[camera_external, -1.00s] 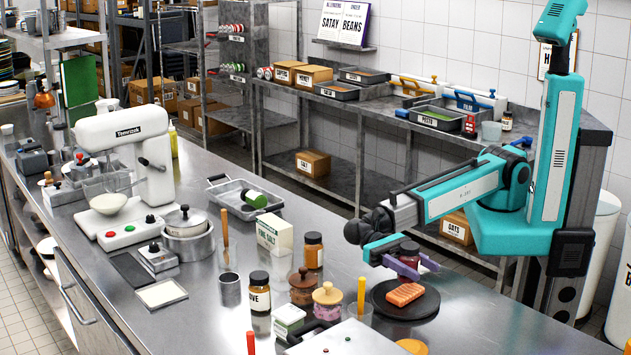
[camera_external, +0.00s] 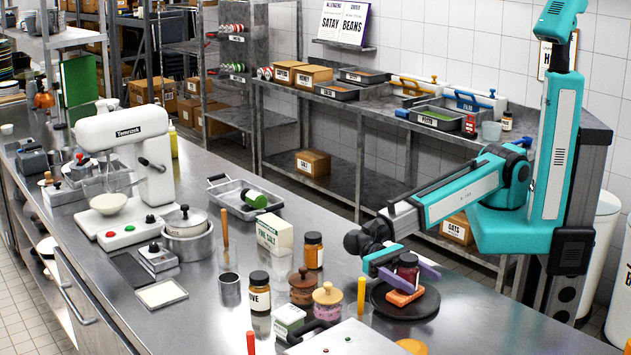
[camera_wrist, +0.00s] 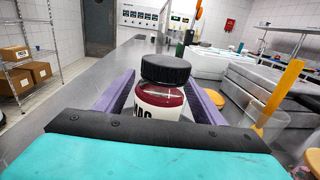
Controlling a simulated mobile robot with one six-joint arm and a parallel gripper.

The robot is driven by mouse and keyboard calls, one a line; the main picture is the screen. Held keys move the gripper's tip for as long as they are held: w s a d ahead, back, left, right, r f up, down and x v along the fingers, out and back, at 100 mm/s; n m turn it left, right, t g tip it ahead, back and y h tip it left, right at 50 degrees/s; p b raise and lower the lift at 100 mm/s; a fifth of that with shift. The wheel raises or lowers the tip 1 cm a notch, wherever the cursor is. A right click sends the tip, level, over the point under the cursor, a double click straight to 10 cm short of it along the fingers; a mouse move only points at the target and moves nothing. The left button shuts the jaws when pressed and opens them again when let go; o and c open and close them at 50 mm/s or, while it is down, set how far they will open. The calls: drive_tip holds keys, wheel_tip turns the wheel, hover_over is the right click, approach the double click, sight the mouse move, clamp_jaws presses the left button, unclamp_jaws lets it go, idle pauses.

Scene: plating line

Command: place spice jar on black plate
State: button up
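The spice jar (camera_external: 408,270), dark red with a black lid, is upright between the purple fingers of my gripper (camera_external: 408,272). In the wrist view the jar (camera_wrist: 160,98) stands between both fingers, which close in on its sides; its white label is partly cut off. The black plate (camera_external: 424,308) lies on the counter under my gripper. An orange fillet-like piece (camera_external: 404,298) lies on the plate, partly hidden by jar and fingers. The jar's base is just above or against this piece; I cannot tell which.
A yellow upright stick (camera_external: 361,295) stands left of the plate. A wooden-lidded jar (camera_external: 327,302) and a labelled clove jar (camera_external: 260,293) stand farther left. A white board (camera_external: 345,340) lies in front. Counter right of the plate (camera_external: 490,315) is clear.

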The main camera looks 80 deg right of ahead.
drive_tip(key=shift+r, duration=0.15)
drive_tip(key=b+v, duration=0.3)
drive_tip(key=v, duration=0.9)
idle(0.3)
idle(0.7)
